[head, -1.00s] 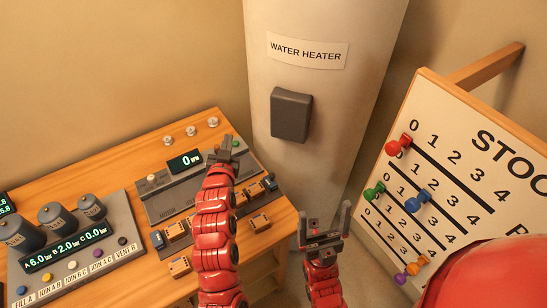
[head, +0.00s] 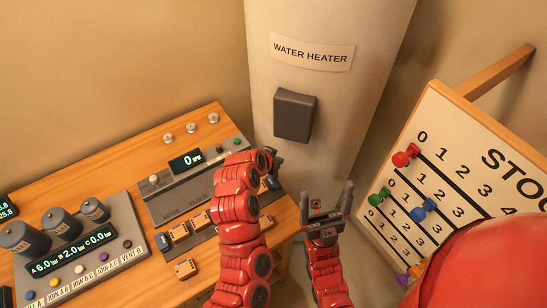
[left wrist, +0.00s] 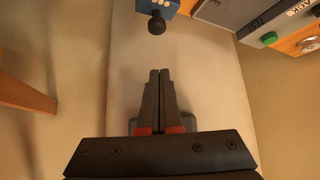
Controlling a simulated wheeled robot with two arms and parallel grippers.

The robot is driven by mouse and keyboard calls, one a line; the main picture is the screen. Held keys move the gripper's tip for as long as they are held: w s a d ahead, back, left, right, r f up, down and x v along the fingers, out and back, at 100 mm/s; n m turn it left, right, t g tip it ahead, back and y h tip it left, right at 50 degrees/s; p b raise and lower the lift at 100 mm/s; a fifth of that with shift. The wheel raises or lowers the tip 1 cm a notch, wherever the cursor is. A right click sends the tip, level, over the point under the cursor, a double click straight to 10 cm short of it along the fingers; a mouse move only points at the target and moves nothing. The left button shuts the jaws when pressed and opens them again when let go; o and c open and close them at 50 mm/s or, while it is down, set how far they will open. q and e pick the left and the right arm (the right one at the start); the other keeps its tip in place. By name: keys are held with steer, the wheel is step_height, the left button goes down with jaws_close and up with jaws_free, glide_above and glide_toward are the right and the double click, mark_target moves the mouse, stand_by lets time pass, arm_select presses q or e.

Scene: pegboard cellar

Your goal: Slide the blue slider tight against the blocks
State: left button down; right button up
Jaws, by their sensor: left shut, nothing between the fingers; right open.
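The blue slider (head: 272,183) is at the right end of the grey gauge (head: 160,203) and partly hidden by my left arm. In the left wrist view, a blue piece (left wrist: 171,5) with white dots and a black knob (left wrist: 157,25) shows at the top edge. Orange blocks (head: 200,220) stand along the gauge's front; my arm hides part of the row. My left gripper (head: 276,155) is shut and empty beyond the gauge's right end; its fingertips (left wrist: 159,72) are apart from the knob. My right gripper (head: 327,206) is open and empty, right of the table.
A loose orange block (head: 185,268) lies in front of the gauge. A grey panel (head: 130,225) with dark cylinders stands at left. The water heater (head: 330,100) rises behind my grippers. A pegboard (head: 450,170) stands at right.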

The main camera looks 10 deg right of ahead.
arm_select(q)
step_height(320, 180, down, 4)
steer(key=p, duration=0.4)
steer(key=shift+a+f, duration=0.1)
steer(key=shift+f, duration=0.05)
steer(key=shift+s+f, duration=0.1)
steer(key=shift+s, duration=0.05)
stand_by(0.3)
steer(key=s+a+b, duration=0.1)
steer(key=a, duration=0.1)
steer(key=s+a+b, duration=0.1)
steer(key=a+b, duration=0.1)
steer(key=a, duration=0.1)
steer(key=s+a+b, duration=0.1)
steer(key=a, duration=0.2)
steer(key=shift+s+a+f, duration=0.15)
steer(key=shift+a, duration=0.05)
steer(key=shift+s+a, duration=0.1)
